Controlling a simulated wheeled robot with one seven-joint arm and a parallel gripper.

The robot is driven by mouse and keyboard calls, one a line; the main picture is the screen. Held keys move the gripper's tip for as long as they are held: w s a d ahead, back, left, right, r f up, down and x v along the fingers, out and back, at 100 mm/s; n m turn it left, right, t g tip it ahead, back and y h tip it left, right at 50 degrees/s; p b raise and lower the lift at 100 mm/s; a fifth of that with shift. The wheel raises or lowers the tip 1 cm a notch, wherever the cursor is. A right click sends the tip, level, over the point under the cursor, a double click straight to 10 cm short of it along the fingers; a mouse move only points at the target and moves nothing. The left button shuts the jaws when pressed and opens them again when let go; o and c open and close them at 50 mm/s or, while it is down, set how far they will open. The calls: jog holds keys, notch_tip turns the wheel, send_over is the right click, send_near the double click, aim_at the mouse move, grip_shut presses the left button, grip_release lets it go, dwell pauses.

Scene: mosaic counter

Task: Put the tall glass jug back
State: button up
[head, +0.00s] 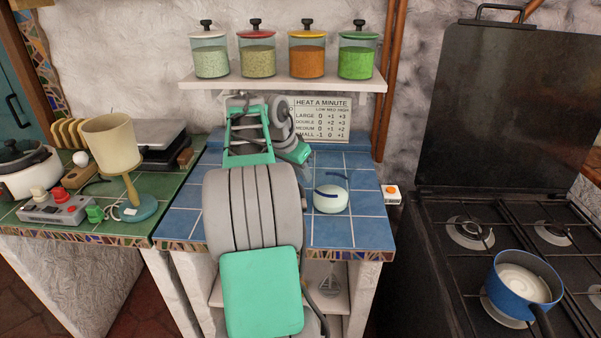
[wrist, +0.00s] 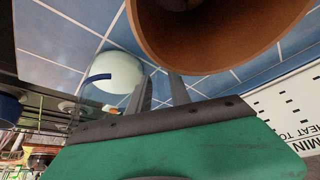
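A clear glass vessel with white contents and blue marks (head: 331,198) stands on the blue-tiled counter, right of my arm. It looks like the glass jug, but its outline is faint. It also shows in the wrist view (wrist: 118,74), left of the fingers and apart from them. My gripper (wrist: 162,90) has two grey fingers with a gap between them, and blue tile shows through it. I see nothing held. In the head view my arm hides most of the gripper.
A brown round vessel (wrist: 215,40) is close above the fingers in the wrist view; my arm hides it in the head view. A shelf (head: 285,84) with several jars is above. A stove with a blue pan (head: 519,286) is right; a lamp (head: 112,145) is left.

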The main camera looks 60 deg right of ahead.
jog(key=shift+o, duration=0.5)
jog(key=shift+r, duration=0.45)
jog(key=p+v, duration=0.3)
jog(key=v, duration=0.8)
jog(key=shift+a+r, duration=0.15)
jog(key=shift+a, duration=0.05)
jog(key=shift+w, duration=0.1)
